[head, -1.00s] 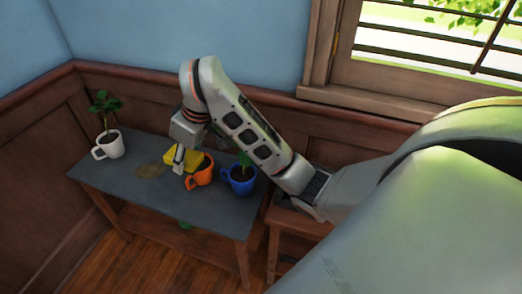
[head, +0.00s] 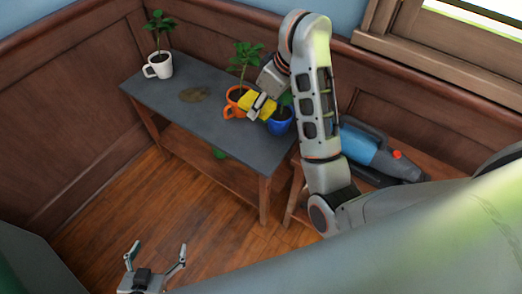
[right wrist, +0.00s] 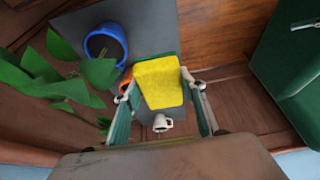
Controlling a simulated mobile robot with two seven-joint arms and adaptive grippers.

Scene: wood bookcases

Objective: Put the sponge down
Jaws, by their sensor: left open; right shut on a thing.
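My right gripper (head: 257,106) is shut on a yellow sponge (head: 247,101). It holds the sponge by the orange and blue mugs, hiding part of both; the height above the grey tabletop (head: 190,122) is hard to tell. In the right wrist view the sponge (right wrist: 160,82) sits between the two fingers, and a green edge shows behind it. My left gripper (head: 155,262) is open and empty, low at the bottom left, over the floor and away from the table.
An orange mug (head: 233,107) and a blue mug (head: 281,123) with plants stand at the table's right end. A white mug (head: 159,67) with a plant stands at the far left. A brown stain (head: 193,95) lies between. A blue-grey device (head: 375,155) rests on the bench at right.

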